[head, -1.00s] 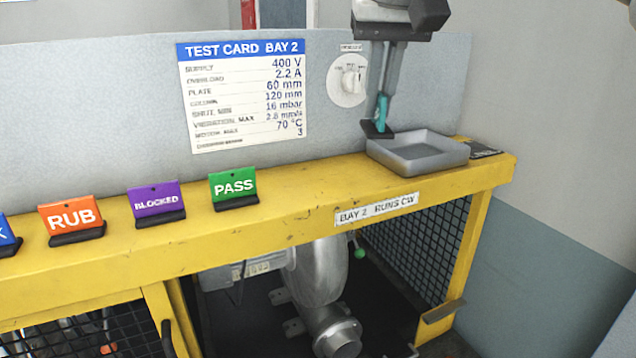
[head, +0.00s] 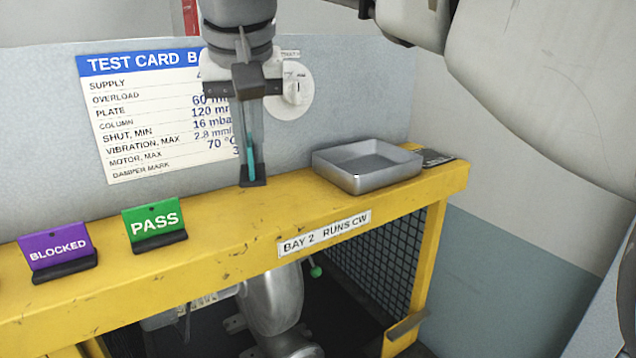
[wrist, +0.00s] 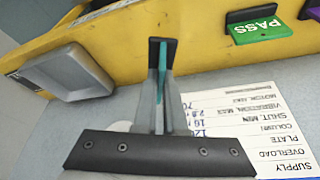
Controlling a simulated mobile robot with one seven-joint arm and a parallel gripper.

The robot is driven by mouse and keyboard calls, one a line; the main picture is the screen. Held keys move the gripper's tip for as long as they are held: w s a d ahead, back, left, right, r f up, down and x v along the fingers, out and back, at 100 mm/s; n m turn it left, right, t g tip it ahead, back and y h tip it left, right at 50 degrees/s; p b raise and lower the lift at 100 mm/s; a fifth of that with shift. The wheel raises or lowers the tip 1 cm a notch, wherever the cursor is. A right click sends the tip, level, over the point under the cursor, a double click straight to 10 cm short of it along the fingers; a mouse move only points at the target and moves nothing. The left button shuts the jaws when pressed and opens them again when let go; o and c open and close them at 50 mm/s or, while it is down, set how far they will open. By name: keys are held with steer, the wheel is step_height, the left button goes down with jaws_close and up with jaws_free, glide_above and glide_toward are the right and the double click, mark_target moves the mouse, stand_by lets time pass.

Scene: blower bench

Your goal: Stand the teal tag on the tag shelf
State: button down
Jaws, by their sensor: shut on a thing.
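The teal tag (head: 251,158) is seen edge-on between the fingers of my gripper (head: 249,145), with its black foot at the bottom. It also shows in the wrist view (wrist: 162,75), with the black foot beyond the fingertips. My gripper is shut on it and holds it upright at the back of the yellow shelf (head: 225,215), between the green PASS tag (head: 153,222) and the grey tray (head: 352,180). I cannot tell whether the foot touches the shelf. The tag's face is not visible.
The purple BLOCKED tag (head: 57,252) stands left of the PASS tag. The grey tray is empty. A grey back panel with a test card (head: 130,130) and a dial (head: 297,92) rises behind the shelf.

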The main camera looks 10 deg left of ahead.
steer(key=shift+s+a+f, duration=0.2)
steer(key=shift+a+f, duration=0.25)
steer(key=shift+a, duration=0.2)
steer(key=shift+s+a+f, duration=0.2)
steer(key=shift+a+f, duration=0.25)
steer(key=shift+a, duration=0.15)
steer(key=shift+f+b, duration=0.3)
steer(key=shift+f, duration=1.6)
steer(key=c, duration=1)
jaws_free()
steer(key=shift+f, duration=0.15)
